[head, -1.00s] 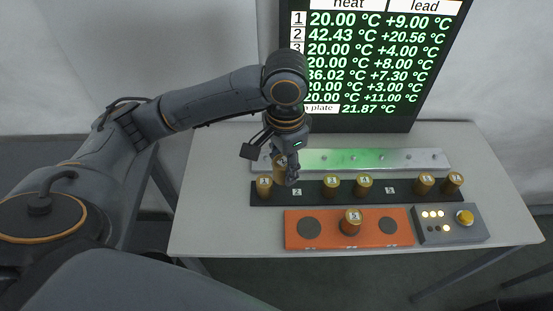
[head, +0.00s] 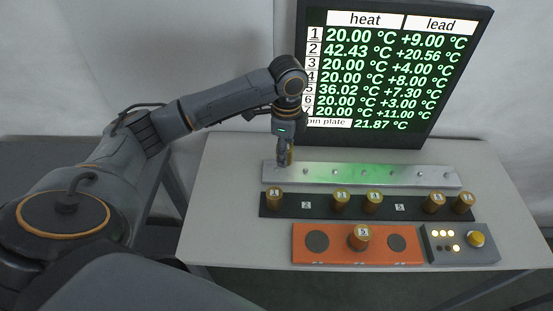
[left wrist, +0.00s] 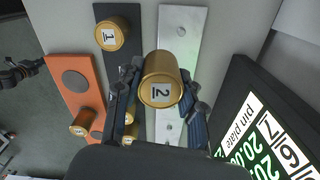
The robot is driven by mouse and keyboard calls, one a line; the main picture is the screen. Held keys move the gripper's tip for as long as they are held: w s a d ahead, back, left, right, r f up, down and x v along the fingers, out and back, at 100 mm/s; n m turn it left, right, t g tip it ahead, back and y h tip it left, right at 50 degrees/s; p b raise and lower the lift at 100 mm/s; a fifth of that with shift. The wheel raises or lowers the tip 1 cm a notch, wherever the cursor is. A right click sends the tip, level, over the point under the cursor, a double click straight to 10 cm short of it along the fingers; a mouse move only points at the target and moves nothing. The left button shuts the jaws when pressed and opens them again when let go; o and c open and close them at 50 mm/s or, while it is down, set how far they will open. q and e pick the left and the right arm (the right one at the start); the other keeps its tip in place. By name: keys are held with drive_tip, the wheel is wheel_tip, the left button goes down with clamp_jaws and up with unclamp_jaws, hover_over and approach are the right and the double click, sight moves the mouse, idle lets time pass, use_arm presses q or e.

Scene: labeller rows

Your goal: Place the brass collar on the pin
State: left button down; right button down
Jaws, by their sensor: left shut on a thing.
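My left gripper (head: 284,160) is shut on the brass collar numbered 2 (left wrist: 161,80), pointing down over the left end of the silver pin plate (head: 446,183).
A dark strip (head: 420,212) holds several brass collars, with bare spots labelled 2 and 5. An orange plate (head: 340,258) carries collar 5 (head: 359,238) between two dark discs. A grey button box (head: 462,258) stands right. The display (head: 465,60) stands behind the plate.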

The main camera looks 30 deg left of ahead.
use_arm(q)
hover_over(277, 171)
drive_tip(key=d, duration=0.1)
wheel_tip(277, 171, down, 4)
drive_tip(key=shift+s+f+p, duration=0.1)
drive_tip(key=shift+s+p, duration=0.05)
drive_tip(key=shift+p, duration=0.15)
drive_tip(key=shift+a+f, duration=0.35)
drive_tip(key=shift+f, duration=0.1)
drive_tip(key=f, duration=0.1)
drive_tip(key=f+p, duration=0.1)
drive_tip(key=f, duration=0.1)
drive_tip(key=shift+w+a, duration=0.2)
drive_tip(key=shift+f, duration=0.3)
use_arm(e)
drive_tip(key=shift+a+r, duration=0.25)
drive_tip(key=shift+r, duration=0.3)
drive_tip(key=shift+a+r, duration=0.25)
drive_tip(key=shift+r, duration=0.3)
use_arm(q)
drive_tip(key=shift+f, duration=0.15)
use_arm(e)
drive_tip(key=shift+d, duration=0.1)
use_arm(q)
drive_tip(key=c, duration=0.8)
unclamp_jaws()
use_arm(e)
drive_tip(key=shift+d, duration=0.25)
